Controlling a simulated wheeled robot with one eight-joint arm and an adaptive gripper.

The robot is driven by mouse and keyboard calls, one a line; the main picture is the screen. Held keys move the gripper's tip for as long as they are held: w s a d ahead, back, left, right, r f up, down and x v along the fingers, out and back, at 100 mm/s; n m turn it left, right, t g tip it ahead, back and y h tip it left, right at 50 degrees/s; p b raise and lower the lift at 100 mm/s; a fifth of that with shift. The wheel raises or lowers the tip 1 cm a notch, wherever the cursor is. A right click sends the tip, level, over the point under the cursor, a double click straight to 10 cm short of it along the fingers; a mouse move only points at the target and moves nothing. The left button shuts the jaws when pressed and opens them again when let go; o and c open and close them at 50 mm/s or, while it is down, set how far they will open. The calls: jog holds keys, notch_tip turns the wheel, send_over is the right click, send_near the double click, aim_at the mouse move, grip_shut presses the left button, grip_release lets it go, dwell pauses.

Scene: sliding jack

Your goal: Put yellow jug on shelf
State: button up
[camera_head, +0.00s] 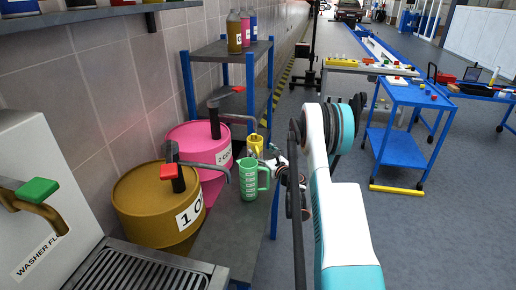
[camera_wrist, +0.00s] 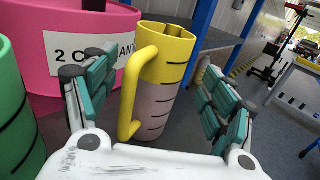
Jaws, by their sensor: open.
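The yellow jug (camera_head: 255,144) stands upright on the dark bench, behind the green jug (camera_head: 249,180). In the wrist view the yellow jug (camera_wrist: 164,85) shows a yellow rim and handle, with a greyish marked body. Its handle faces left and toward me. My gripper (camera_wrist: 150,105) is open, with one finger on each side of the jug; whether either finger touches it I cannot tell. In the head view my gripper (camera_head: 277,160) is partly hidden by my arm. A blue-framed shelf (camera_head: 226,49) stands behind, with several bottles on its top.
The green jug (camera_wrist: 15,110) is close on the left of my gripper. A pink drum (camera_head: 200,150) and an ochre drum (camera_head: 150,210) with taps stand along the wall. A blue cart (camera_head: 400,145) stands to the right, with open floor between.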

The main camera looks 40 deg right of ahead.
jog(key=shift+s+a, duration=0.15)
jog(key=shift+s, duration=1.15)
